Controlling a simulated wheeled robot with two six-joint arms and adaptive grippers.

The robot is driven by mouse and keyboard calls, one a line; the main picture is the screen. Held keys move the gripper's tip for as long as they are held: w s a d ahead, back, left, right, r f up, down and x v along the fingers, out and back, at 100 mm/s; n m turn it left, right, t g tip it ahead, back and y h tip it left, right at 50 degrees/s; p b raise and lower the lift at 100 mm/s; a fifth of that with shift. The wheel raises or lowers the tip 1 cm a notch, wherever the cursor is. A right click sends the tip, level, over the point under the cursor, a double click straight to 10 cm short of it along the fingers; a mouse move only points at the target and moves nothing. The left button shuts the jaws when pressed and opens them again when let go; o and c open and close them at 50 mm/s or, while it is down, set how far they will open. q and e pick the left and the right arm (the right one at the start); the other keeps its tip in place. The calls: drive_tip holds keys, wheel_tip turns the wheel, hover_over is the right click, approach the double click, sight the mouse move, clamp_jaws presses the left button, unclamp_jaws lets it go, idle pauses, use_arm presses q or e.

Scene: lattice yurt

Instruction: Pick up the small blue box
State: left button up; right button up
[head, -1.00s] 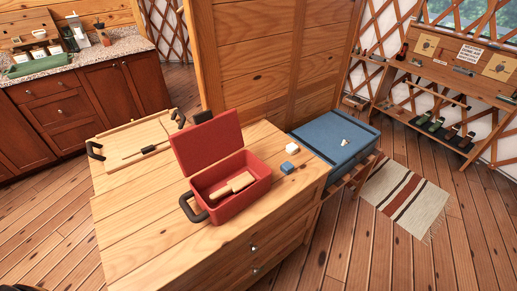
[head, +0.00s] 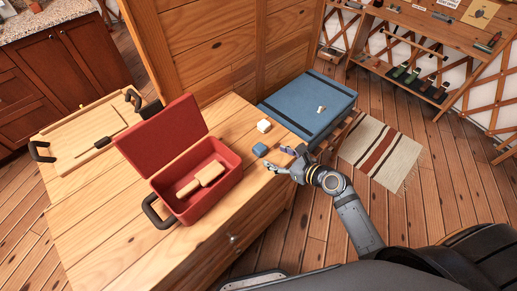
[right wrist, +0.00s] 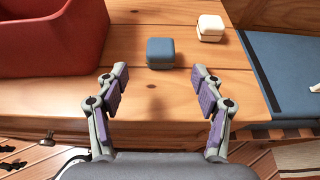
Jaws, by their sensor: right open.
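The small blue box (head: 260,149) sits on the wooden dresser top, right of the red toolbox. In the right wrist view the blue box (right wrist: 160,53) lies straight ahead, centred beyond the fingertips and touching neither finger. My right gripper (head: 279,159) is at the dresser's right edge, close to the blue box. In the right wrist view my right gripper (right wrist: 160,88) is open and empty, its purple pads wide apart. A small white box (head: 264,126) stands just behind the blue one. My left gripper is not in view.
An open red toolbox (head: 225,188) with wooden pieces inside stands left of the blue box. A wooden tray (head: 60,134) with dark handles lies farther left. A blue chest (head: 290,92) stands behind the dresser's right end. Bare wood surrounds the blue box.

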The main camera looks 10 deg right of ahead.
sight(263, 150)
drive_tip(key=x, duration=0.4)
drive_tip(key=shift+w+a+f, duration=0.1)
drive_tip(key=shift+w, duration=0.05)
drive_tip(key=shift+x, duration=2.7)
drive_tip(key=shift+r, duration=0.2)
drive_tip(key=c, duration=1.1)
